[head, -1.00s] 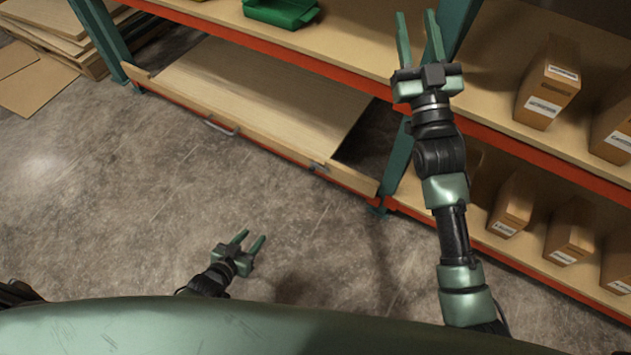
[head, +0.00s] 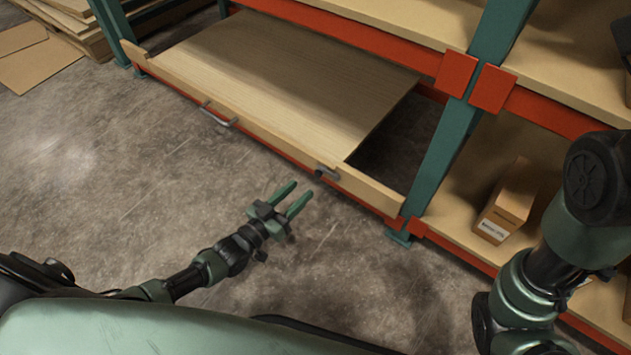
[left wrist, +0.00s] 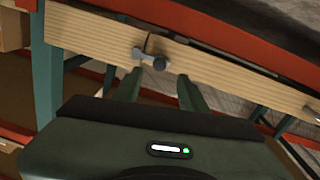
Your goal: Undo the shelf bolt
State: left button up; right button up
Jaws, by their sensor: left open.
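The shelf bolt (head: 327,172) is a small grey metal fitting near the right end of the pale wooden front board of the low pull-out shelf (head: 290,75). In the left wrist view the bolt (left wrist: 150,58) shows a dark round knob and a grey lever on the board, just beyond the fingertips. My left gripper (head: 303,189) is open and empty, its two green fingers pointing at the board, short of the bolt. It also shows in the left wrist view (left wrist: 158,84), the bolt lying roughly between the finger lines. My right gripper is out of view.
A metal handle (head: 216,116) sits left of the bolt on the same board. A green rack post (head: 452,150) with red beams stands right of the shelf. A cardboard box (head: 506,203) is on the lower right shelf. My right arm fills the right edge. Concrete floor (head: 110,170) is clear.

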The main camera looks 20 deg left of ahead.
aim_at(316, 175)
pick_arm(q)
jog(key=b+x, duration=0.2)
jog(key=x, duration=0.3)
jog(key=shift+w+d+f+b, duration=0.1)
jog(key=shift+w+f+b, duration=0.05)
jog(key=shift+b, duration=0.2)
jog(key=shift+w+d, duration=0.2)
jog(key=shift+w, duration=0.25)
jog(key=shift+c, duration=0.2)
grip_shut()
jog(key=shift+a, duration=0.1)
dwell(0.4)
